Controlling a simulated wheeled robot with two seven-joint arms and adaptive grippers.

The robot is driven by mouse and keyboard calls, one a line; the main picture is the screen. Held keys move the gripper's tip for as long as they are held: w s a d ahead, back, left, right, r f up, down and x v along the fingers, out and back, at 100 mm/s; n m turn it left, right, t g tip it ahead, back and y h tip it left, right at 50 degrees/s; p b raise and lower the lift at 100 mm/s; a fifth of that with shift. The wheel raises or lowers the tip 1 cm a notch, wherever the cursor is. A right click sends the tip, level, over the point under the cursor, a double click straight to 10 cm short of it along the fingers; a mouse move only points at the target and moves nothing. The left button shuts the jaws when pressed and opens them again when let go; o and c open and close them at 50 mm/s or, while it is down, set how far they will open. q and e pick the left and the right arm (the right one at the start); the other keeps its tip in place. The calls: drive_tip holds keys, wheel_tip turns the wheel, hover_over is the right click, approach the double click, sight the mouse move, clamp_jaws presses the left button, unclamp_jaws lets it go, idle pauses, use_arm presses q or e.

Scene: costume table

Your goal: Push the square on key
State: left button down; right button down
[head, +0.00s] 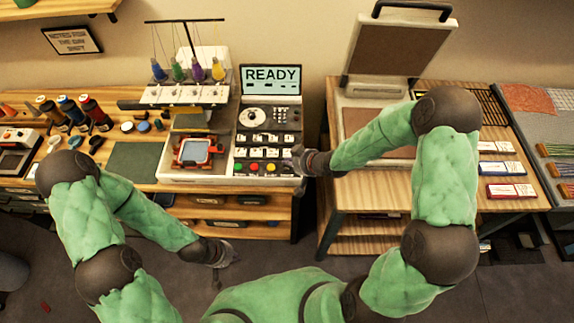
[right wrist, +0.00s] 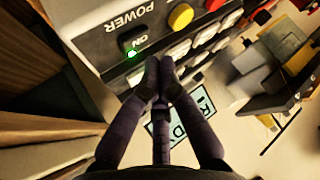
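The square on key (right wrist: 138,38) is a dark key marked ON, below the word POWER on the light panel of the embroidery machine (head: 262,180). A green light glows at its lower edge in the right wrist view. My right gripper (right wrist: 159,62) is shut and empty, its fingertips together close beside the key; I cannot tell whether they touch the panel. In the head view my right gripper (head: 300,160) is at the panel's right edge and hides the key. The machine's screen (head: 271,79) reads READY. My left gripper (head: 221,254) hangs low in front of the table; its fingers are too small to judge.
Round coloured buttons, including a yellow one (right wrist: 180,16), sit close to the key. A hooped frame (head: 194,151) lies left of the panel. A heat press (head: 385,95) stands on the right table, across a gap. Thread spools (head: 95,112) stand at the left.

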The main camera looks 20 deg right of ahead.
sight(289, 169)
wheel_tip(289, 169, up, 6)
drive_tip(key=p, duration=0.5)
drive_tip(key=shift+p, duration=0.3)
drive_tip(key=shift+f, duration=0.1)
